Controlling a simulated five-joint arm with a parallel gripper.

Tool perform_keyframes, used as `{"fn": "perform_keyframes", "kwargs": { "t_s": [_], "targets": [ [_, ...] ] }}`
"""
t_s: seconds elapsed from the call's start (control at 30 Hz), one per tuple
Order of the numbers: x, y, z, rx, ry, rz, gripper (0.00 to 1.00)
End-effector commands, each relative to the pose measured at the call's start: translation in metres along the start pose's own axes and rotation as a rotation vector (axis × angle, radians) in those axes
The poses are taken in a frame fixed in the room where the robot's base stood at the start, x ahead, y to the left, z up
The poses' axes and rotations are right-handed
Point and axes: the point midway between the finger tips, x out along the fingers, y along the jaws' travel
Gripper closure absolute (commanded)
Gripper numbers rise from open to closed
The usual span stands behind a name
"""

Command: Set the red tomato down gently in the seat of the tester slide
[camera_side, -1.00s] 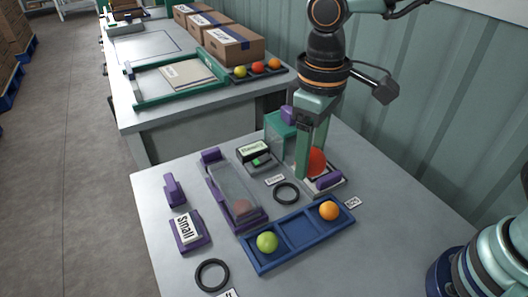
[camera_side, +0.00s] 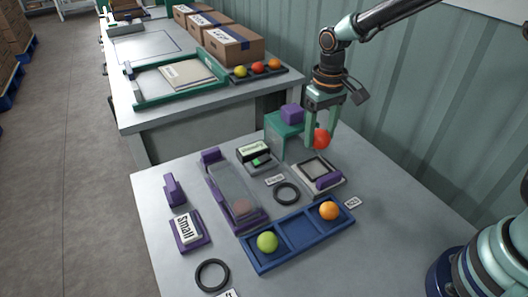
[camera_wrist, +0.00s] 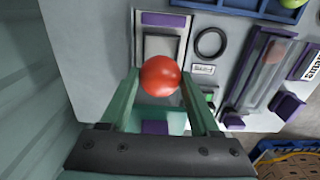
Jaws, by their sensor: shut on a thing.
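My gripper (camera_side: 321,140) is shut on the red tomato (camera_side: 321,138) and holds it in the air. In the wrist view the tomato (camera_wrist: 160,76) sits between the two green fingertips. The tester slide (camera_side: 309,167), a pale plate with a dark-framed square seat and a purple handle (camera_side: 329,181), lies below and slightly in front; the seat is empty. The slide also shows beyond the tomato in the wrist view (camera_wrist: 178,48), partly covered by it. The green tester housing (camera_side: 281,131) with a purple block on top stands just left of the tomato.
A blue tray (camera_side: 300,230) holds a green and an orange tomato with an empty middle compartment. A clear-topped purple chute (camera_side: 250,221), black rings (camera_side: 286,194) and a small display (camera_side: 254,152) stand left of the slide. The table's right side is clear.

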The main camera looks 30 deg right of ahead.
Motion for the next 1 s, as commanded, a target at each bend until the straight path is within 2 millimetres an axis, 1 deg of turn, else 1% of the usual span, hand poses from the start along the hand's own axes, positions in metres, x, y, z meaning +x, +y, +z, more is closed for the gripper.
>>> {"fn": "perform_keyframes", "kwargs": {
  "t_s": [0.7,1.0],
  "targets": [
    [0.058,0.000,0.001,-0.002,-0.003,0.000,0.64],
    [0.067,0.000,0.001,-0.002,-0.001,0.000,0.64]
  ]
}}
